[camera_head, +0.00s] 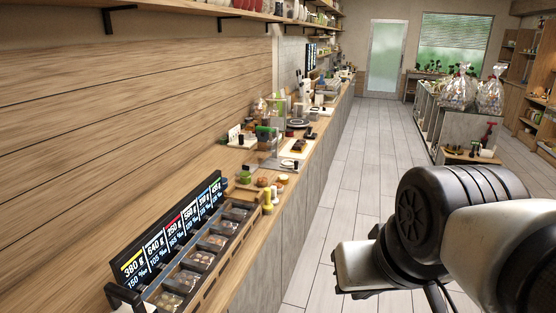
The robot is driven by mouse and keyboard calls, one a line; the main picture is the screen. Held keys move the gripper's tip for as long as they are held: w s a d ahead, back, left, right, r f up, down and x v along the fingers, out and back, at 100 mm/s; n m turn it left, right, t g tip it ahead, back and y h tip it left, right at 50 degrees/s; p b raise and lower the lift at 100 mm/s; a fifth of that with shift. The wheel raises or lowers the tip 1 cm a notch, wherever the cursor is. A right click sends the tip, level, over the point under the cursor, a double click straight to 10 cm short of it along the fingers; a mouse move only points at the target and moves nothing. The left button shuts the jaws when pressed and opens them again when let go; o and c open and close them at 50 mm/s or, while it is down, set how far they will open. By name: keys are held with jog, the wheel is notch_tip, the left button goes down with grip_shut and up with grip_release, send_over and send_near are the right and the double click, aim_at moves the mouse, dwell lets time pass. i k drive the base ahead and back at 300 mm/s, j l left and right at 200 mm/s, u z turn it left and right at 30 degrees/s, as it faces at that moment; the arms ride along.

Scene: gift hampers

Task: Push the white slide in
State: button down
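I cannot pick out a white slide with certainty in this view. A dark board (172,235) with white figures and small coloured bars stands at the lower left, behind a wooden tray (240,243) with several filled compartments. My arm comes in from the lower right, over the floor and apart from the counter. Its dark joint and pale links show, but I do not see my gripper's fingers.
A long wooden counter (312,148) runs along the left wall, crowded with jars, a clear stand and small goods. The pale floor (371,150) is clear. A grey display unit (450,128) with wrapped hampers (458,92) stands at the right.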

aim_at(287, 163)
jog(key=i+l, duration=0.25)
jog(key=i, duration=0.2)
jog(key=i+l, duration=0.25)
jog(key=i, duration=0.2)
jog(key=i+l, duration=0.25)
jog(key=i, duration=0.2)
jog(key=i+l, duration=0.25)
jog(key=i, duration=0.2)
jog(key=i+l, duration=0.25)
jog(key=i, duration=0.2)
